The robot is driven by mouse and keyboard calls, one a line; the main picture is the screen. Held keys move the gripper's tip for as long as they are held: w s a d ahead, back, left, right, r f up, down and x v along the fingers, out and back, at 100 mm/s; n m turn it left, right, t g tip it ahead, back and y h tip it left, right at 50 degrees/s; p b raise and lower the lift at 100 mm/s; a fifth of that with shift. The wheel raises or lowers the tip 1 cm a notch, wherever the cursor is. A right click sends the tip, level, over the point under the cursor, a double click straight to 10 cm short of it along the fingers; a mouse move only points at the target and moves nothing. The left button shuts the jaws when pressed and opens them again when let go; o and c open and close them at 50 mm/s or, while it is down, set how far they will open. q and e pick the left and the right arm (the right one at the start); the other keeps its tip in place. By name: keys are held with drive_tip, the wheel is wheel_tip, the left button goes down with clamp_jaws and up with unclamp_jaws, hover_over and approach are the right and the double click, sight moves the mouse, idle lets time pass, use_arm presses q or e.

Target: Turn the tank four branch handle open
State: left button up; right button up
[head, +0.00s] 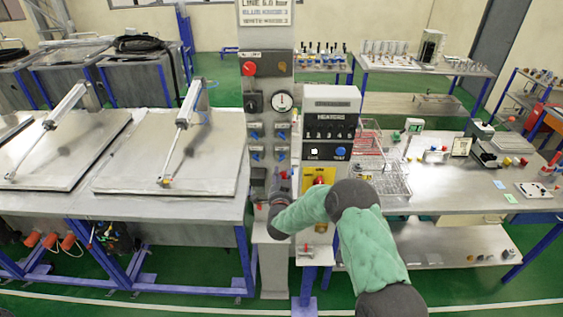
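A grey upright panel (267,97) carries several small blue handles, among them an upper left one (255,134), an upper right one (281,135) and a lower right one (281,155). Their labels are too small to read, so I cannot tell which belongs to tank four. My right arm, in a green sleeve, reaches in from the lower right. My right gripper (280,183) is at the lower part of the panel, below the blue handles. Its fingers are small and dark, and I cannot tell whether they are open or what they touch. My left gripper is out of view.
The panel also has a red knob (249,68) and a round gauge (283,101). A heater control box (331,118) stands close on the right, above a yellow plate with a red switch (319,179). Tanks with flat lids (170,165) stand left; a cluttered bench (450,185) stands right.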

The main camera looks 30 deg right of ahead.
sight(282, 158)
drive_tip(key=p+x, duration=0.1)
drive_tip(key=x, duration=0.6)
drive_tip(key=shift+w, duration=0.2)
clamp_jaws()
